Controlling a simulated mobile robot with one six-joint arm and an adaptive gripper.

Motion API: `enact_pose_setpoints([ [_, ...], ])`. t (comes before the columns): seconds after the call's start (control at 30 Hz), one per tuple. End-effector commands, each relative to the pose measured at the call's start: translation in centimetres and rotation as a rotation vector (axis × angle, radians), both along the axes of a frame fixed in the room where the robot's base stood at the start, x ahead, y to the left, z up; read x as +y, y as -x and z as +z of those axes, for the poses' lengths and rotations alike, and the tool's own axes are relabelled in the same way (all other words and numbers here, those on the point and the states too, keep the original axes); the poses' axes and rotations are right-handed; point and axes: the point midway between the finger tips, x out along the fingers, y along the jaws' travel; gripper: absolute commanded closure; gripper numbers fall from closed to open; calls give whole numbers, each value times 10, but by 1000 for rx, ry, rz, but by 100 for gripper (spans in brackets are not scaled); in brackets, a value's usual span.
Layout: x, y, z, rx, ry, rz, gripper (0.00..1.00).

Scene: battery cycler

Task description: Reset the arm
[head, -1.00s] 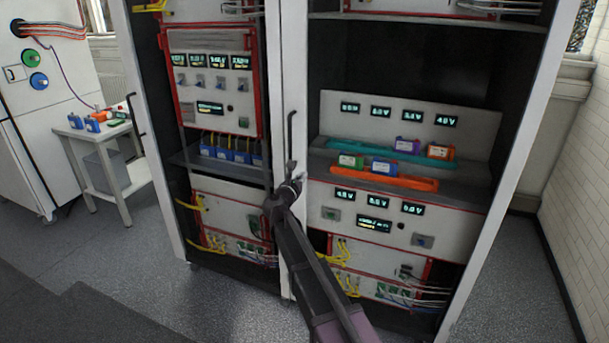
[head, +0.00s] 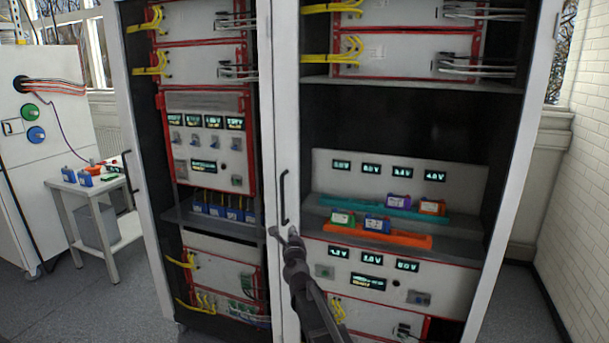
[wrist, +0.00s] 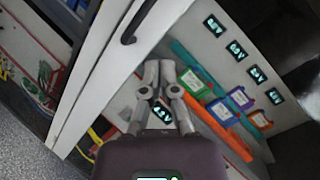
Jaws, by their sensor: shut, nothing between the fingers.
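My gripper (head: 285,236) is shut and empty. It is in front of the cabinet's middle post, just below the black door handle (head: 284,198). In the wrist view my gripper (wrist: 160,66) points at the cabinet, with the handle (wrist: 138,22) ahead of it and to the left. My arm reaches up from the bottom of the head view.
The right bay's shelf holds a teal tray (head: 367,213) and an orange tray (head: 405,240) with coloured battery packs. The left bay holds a row of blue cells (head: 222,211). A white side table (head: 90,222) stands left. Grey floor shows in front.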

Motion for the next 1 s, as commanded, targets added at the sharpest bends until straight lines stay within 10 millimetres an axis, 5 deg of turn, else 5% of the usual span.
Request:
enact_pose_setpoints([
  [0.27, -2, 37, -17, 43, 481, 238, 100],
  [0.57, -22, 89, -61, 123, 982, 513, 100],
  [1.0, -100, 197, -130, 325, 1591, 1010, 100],
])
